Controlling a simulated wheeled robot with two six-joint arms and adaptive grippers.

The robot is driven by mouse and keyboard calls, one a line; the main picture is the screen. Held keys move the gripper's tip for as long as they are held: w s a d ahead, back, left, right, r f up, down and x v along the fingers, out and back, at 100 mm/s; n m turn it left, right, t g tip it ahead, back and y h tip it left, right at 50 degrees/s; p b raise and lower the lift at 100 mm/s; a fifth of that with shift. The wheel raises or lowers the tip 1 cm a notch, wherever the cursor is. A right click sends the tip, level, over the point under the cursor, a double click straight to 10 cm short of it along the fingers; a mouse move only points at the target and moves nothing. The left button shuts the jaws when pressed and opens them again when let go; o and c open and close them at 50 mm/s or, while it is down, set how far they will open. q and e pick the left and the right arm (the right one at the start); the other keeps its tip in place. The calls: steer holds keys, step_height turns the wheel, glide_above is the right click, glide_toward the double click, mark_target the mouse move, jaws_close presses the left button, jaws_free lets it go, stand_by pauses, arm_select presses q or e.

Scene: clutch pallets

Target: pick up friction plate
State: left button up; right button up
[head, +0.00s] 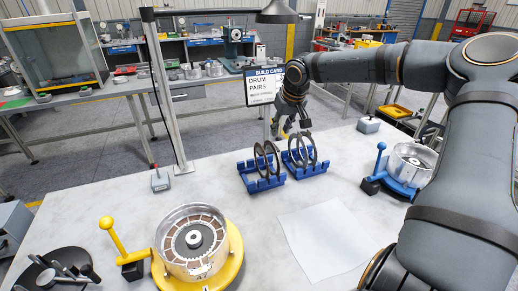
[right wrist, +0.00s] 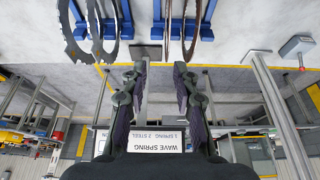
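My right gripper (head: 296,122) is above the right blue rack (head: 312,172), near its ring plates. In the right wrist view my right gripper (right wrist: 158,95) is open, with nothing between its fingers. Grey toothed plates (right wrist: 104,45) stand in one rack and brownish friction plates (right wrist: 168,32) in the other, both beyond the fingertips. In the head view the left blue rack (head: 265,186) holds upright ring plates (head: 258,163).
A drum (head: 192,240) on a yellow base stands front left, with a yellow lever. Another drum (head: 413,160) on a blue base stands right. A white sheet (head: 323,240) lies between them. A build card (head: 262,87) stands behind the racks. A metal post (head: 168,100) rises left.

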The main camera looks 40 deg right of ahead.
mark_target(272, 144)
steer(key=x, duration=0.3)
steer(key=p+x, duration=0.1)
steer(key=x, duration=0.2)
steer(key=a+x, duration=0.1)
steer(key=x, duration=0.2)
steer(key=shift+w+f+p, duration=0.15)
steer(key=shift+w+p, duration=0.2)
arm_select(q)
steer(key=s, duration=0.2)
steer(key=s+r, duration=0.1)
steer(key=shift+s+a+r, duration=0.15)
steer(key=shift+s, duration=0.2)
arm_select(e)
steer(key=shift+s, duration=0.15)
steer(key=shift+c, duration=1.2)
steer(key=shift+a, duration=0.1)
jaws_close()
arm_select(q)
steer(key=shift+w, duration=0.2)
